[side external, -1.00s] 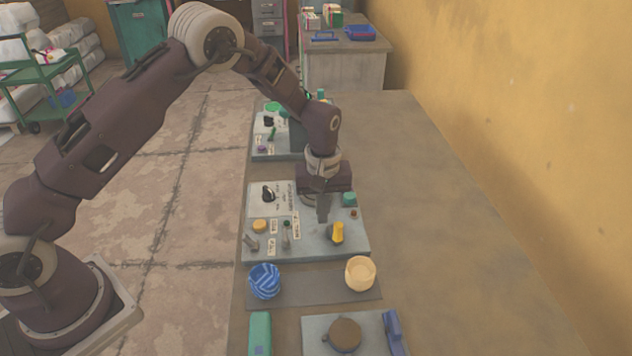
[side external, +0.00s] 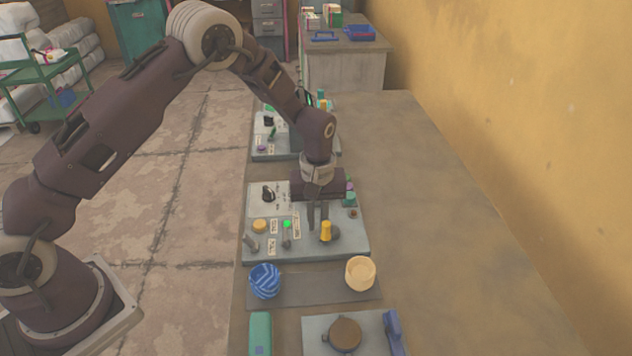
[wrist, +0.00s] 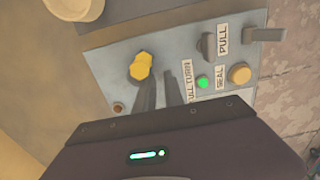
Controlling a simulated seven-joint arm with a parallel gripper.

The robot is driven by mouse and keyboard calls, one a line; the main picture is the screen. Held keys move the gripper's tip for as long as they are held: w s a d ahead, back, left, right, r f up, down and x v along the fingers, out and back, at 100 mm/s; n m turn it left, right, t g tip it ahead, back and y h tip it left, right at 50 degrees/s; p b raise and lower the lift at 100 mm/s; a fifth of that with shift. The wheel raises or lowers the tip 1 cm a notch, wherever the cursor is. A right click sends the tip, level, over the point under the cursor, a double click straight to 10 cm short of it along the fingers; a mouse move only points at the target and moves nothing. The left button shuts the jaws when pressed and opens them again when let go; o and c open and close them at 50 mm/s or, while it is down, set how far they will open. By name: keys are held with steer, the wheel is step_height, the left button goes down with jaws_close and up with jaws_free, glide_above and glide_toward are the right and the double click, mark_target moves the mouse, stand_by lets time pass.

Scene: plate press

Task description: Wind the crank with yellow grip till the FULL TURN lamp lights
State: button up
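The crank's yellow grip (side external: 326,230) stands on the grey panel (side external: 285,247), right of centre. In the wrist view the yellow grip (wrist: 141,66) is just beyond the tip of the left finger; I cannot tell whether they touch. My gripper (side external: 318,222) points down at the grip, and its two fingers show apart with nothing between them in the wrist view (wrist: 160,85). The FULL TURN lamp (side external: 287,224) glows bright green. It is also lit in the wrist view (wrist: 203,82), beside its label.
The panel also has a yellow-orange button (side external: 259,226), a PULL handle (wrist: 208,46) and a black knob (side external: 267,193). In front are a blue patterned cup (side external: 265,281) and a cream cup (side external: 360,273). Another panel (side external: 262,152) stands behind. The bench right of the panel is clear.

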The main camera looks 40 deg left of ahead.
steer(key=shift+w+d+r, duration=0.1)
steer(key=shift+w+d, duration=0.05)
steer(key=shift+o, duration=0.3)
steer(key=shift+r, duration=0.4)
steer(key=shift+o, duration=0.7)
step_height(320, 180, up, 7)
step_height(320, 180, up, 8)
steer(key=m+t, duration=0.1)
glide_above(318, 233)
steer(key=s, duration=0.2)
steer(key=s+a+r+m+t, duration=0.1)
steer(key=s+a+r+m, duration=0.15)
steer(key=s+r, duration=0.7)
steer(key=s+a+r+m+t, duration=0.1)
steer(key=s+m, duration=0.1)
steer(key=s, duration=0.7)
steer(key=s+a+r+m+t, duration=0.1)
steer(key=s+r+m+t, duration=0.1)
steer(key=s, duration=0.8)
steer(key=shift+a+r+m+t, duration=0.2)
steer(key=shift+m+t, duration=0.1)
steer(key=shift+m, duration=0.45)
